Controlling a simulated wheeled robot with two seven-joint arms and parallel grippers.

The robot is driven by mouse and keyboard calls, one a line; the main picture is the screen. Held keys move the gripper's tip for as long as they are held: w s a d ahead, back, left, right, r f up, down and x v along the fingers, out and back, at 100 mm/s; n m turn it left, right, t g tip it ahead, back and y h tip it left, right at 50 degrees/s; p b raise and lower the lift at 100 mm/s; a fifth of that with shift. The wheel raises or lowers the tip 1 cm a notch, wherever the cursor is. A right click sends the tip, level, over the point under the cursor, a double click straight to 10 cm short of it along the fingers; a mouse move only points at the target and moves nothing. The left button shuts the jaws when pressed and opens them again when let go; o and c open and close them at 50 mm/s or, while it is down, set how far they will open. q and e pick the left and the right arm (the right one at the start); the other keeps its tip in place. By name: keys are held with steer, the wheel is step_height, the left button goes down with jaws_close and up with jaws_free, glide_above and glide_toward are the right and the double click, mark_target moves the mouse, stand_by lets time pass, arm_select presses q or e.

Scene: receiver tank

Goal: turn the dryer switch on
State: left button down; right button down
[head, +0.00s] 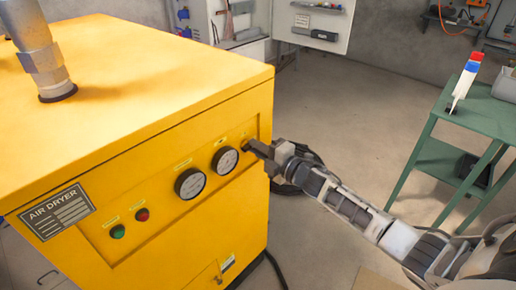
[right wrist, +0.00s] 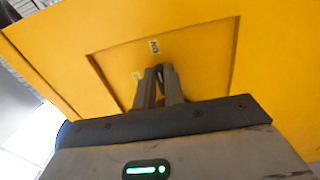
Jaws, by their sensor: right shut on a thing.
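The yellow air dryer (head: 110,110) fills the left of the head view, with its front control panel facing right and toward me. My right gripper (head: 250,147) reaches in from the right to the far right end of this panel. In the right wrist view its fingers (right wrist: 160,84) are close together at the recessed panel, shut on a small dark piece, which I take for the dryer switch (right wrist: 161,73). The fingers hide most of the switch, so its position cannot be read. My left gripper is not in view.
Two round gauges (head: 190,183), a green button (head: 117,231) and a red button (head: 142,214) sit left of my gripper on the panel. A metal pipe (head: 41,50) rises from the dryer's top. A green table (head: 490,108) stands at right. Open floor lies between.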

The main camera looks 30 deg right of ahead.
steer(key=c, duration=1.5)
jaws_free()
steer(key=shift+s, duration=0.1)
steer(key=v, duration=1.5)
steer(key=shift+s+d, duration=0.25)
steer(key=shift+s, duration=0.1)
steer(key=s+a+f+m+g+h, duration=0.1)
steer(key=s+a+f+m+g, duration=0.1)
steer(key=a+m, duration=0.4)
steer(key=s+a+f+m+g, duration=0.2)
steer(key=s+a+f+m, duration=0.2)
steer(key=s+a+m, duration=0.3)
steer(key=s+a+f+m+g+h, duration=0.1)
steer(key=s+a+f+m+g, duration=0.1)
steer(key=s+a+f+m, duration=0.2)
steer(key=shift+s+a+m+h, duration=0.15)
steer(key=shift+a+m+h, duration=0.15)
steer(key=shift+a+m, duration=1.25)
